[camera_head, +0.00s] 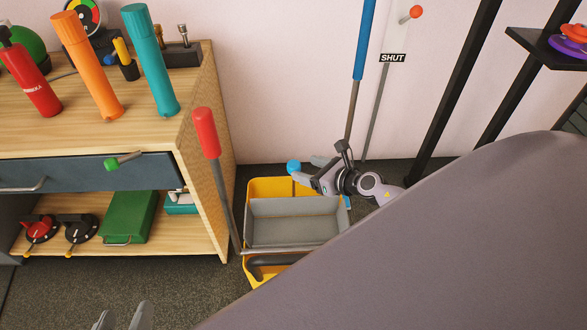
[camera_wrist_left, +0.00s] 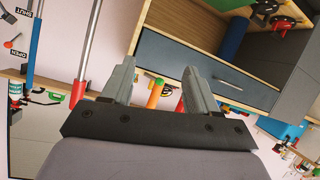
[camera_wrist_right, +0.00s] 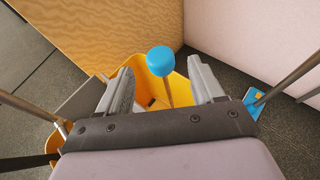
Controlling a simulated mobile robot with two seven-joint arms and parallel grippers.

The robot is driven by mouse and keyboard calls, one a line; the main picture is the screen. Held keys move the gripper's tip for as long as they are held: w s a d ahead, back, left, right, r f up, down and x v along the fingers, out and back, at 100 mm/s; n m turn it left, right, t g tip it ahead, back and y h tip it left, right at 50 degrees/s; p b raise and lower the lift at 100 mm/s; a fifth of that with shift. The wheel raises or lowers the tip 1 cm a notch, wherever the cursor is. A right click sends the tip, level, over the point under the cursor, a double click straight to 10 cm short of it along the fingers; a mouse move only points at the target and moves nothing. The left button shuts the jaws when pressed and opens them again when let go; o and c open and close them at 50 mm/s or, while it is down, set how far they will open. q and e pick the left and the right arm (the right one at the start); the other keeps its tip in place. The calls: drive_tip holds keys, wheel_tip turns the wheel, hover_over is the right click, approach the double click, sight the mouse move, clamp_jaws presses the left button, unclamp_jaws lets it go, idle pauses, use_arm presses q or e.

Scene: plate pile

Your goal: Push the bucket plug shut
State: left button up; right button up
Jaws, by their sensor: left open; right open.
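The yellow bucket (camera_head: 257,187) with a grey tray-like insert (camera_head: 290,222) stands on the floor beside the wooden cabinet. A blue round knob (camera_head: 293,167) on a thin rod stands up at its back; I take this as the plug's handle. My right gripper (camera_head: 315,170) is open just right of the knob. In the right wrist view the knob (camera_wrist_right: 160,60) shows between and beyond the open fingertips (camera_wrist_right: 160,78), with its rod running down into the yellow bucket. How far the plug is in cannot be seen. My left gripper (camera_head: 121,317) is open and empty, far from the bucket.
A red-topped lever (camera_head: 206,132) rises at the bucket's left. The wooden cabinet (camera_head: 205,150) stands close on the left. A blue-handled pole (camera_head: 363,40) and a wall panel marked SHUT (camera_head: 393,58) are behind. Bare floor (camera_head: 185,285) lies front left.

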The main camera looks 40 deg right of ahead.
sight(296, 165)
drive_tip(key=b+x, duration=0.2)
drive_tip(key=x, duration=0.2)
drive_tip(key=shift+w+a+f, duration=0.1)
drive_tip(key=shift+w+f, duration=0.05)
drive_tip(key=shift+w, duration=0.15)
use_arm(q)
drive_tip(key=shift+w+d+f+n+h, duration=0.15)
drive_tip(key=shift+d+h, duration=0.2)
drive_tip(key=shift+d, duration=0.15)
drive_tip(key=shift+w+d+f+n+h, duration=0.1)
drive_tip(key=shift+d+f+n+h, duration=0.05)
drive_tip(key=shift+d+h, duration=0.3)
use_arm(e)
drive_tip(key=shift+w+a+f, duration=0.2)
drive_tip(key=shift+w, duration=0.4)
